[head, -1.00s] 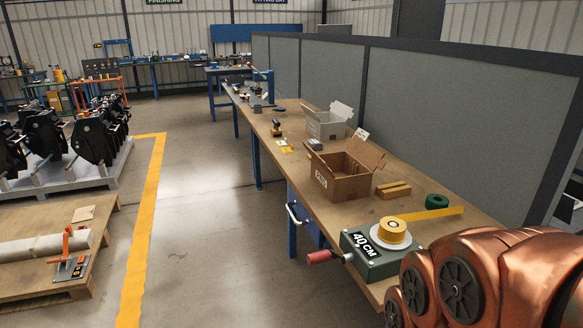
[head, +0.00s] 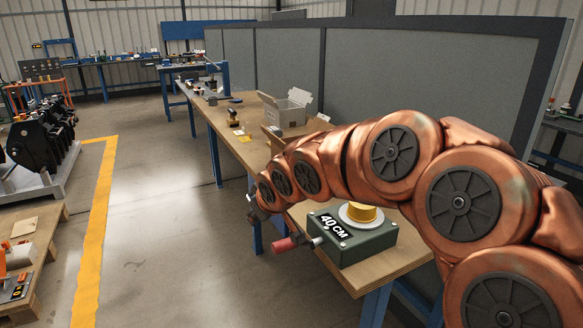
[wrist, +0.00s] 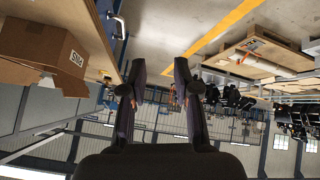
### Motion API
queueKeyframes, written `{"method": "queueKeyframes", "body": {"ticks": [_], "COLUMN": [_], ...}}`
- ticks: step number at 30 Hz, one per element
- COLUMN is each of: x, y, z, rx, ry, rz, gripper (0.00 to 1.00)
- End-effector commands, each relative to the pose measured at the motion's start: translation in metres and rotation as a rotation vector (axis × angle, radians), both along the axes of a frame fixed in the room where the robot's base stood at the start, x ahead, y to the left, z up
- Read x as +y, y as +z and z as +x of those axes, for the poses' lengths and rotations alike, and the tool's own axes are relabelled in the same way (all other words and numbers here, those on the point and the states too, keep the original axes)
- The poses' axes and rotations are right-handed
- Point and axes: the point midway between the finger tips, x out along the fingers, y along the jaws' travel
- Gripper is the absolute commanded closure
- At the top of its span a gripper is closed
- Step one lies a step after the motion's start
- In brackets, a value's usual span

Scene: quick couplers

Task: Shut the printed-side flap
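The brown cardboard box (wrist: 50,55) stands at the left of the wrist view, which shows the scene upside down. A printed label is on its side wall, and a flap (wrist: 18,72) sticks out from its open edge. In the head view my copper arm hides most of the box; only parts of its raised flaps (head: 318,124) show. My gripper (wrist: 160,68) is open and empty, its two dark fingers apart, with the box off to one side and not touched. In the head view the gripper (head: 256,210) is a small dark shape past the bench's front edge.
A green tape dispenser (head: 355,240) marked 40 CM, with a red handle, sits at the bench's near end below my arm. A light grey open box (head: 290,112) stands farther back. A grey partition (head: 400,85) runs behind the bench.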

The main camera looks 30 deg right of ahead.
Motion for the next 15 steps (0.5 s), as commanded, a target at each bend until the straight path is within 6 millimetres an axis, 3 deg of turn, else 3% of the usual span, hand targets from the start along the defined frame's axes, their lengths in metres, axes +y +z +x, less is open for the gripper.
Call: {"method": "queueKeyframes", "body": {"ticks": [1, 3, 6, 10, 15], "x": [-0.018, -0.042, -0.082, -0.138, -0.191], "y": [-0.009, -0.001, 0.008, 0.015, 0.018], "z": [0.029, 0.064, 0.104, 0.137, 0.15], "rx": [-0.081, -0.204, -0.374, -0.565, -0.729], "ry": [0.007, 0.019, 0.032, 0.045, 0.059], "rz": [-0.005, -0.024, -0.059, -0.123, -0.199], "gripper": [0.69, 0.69, 0.69, 0.69, 0.69]}}
